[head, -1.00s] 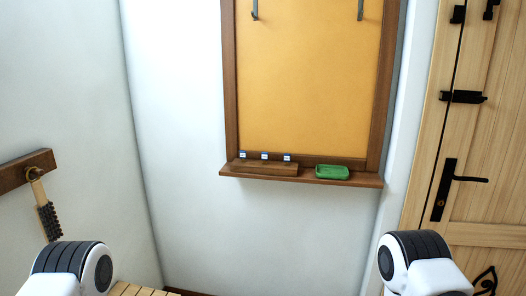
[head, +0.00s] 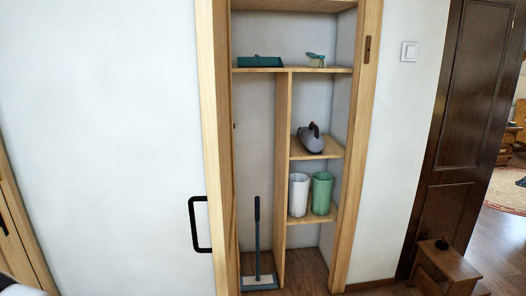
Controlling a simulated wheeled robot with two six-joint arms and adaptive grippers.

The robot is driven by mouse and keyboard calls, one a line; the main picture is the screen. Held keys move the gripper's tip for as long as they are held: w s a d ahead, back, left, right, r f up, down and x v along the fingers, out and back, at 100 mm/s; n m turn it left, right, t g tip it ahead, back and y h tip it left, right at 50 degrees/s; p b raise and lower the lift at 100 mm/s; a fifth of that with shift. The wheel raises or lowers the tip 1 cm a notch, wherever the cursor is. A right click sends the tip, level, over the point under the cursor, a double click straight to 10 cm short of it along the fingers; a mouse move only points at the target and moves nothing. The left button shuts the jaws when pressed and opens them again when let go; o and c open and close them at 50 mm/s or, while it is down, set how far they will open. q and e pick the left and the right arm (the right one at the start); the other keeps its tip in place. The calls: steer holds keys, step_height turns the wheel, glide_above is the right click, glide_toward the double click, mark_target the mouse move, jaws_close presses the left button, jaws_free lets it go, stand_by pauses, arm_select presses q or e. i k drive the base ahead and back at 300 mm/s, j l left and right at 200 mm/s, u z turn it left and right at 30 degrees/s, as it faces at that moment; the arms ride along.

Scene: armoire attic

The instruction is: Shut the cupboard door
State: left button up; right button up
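The cupboard (head: 312,72) stands open in the middle of the head view, with its wooden shelves in plain sight. A light wood upright at its left appears to be the cupboard door (head: 212,130), swung outward and seen nearly edge-on. A black bar handle (head: 192,226) sticks out to the left from it. A dark metal plate (head: 367,48) is set in the right post of the frame. Neither of my grippers is in view.
Inside are a teal dustpan (head: 261,62), a grey can-like item (head: 310,140), a white bin (head: 298,195), a green bin (head: 321,193) and a mop (head: 257,240). A small wooden stool (head: 445,265) stands at right by a dark brown door (head: 465,130).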

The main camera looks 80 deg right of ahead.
mark_target(213, 18)
steer(key=i+l+z, duration=0.1)
steer(key=z, duration=0.35)
steer(key=i+l+z, duration=0.15)
steer(key=z, duration=0.25)
steer(key=i+z, duration=0.15)
steer(key=z, duration=0.3)
steer(key=i+l+z, duration=0.1)
steer(key=z, duration=0.35)
steer(key=i+j+z, duration=0.1)
steer(key=z, duration=0.35)
steer(key=i+j+z, duration=0.1)
steer(key=z, duration=0.3)
steer(key=i+j+z, duration=0.15)
steer(key=z, duration=0.3)
steer(key=i+j, duration=0.4)
steer(key=j, duration=0.15)
steer(key=l+z, duration=0.05)
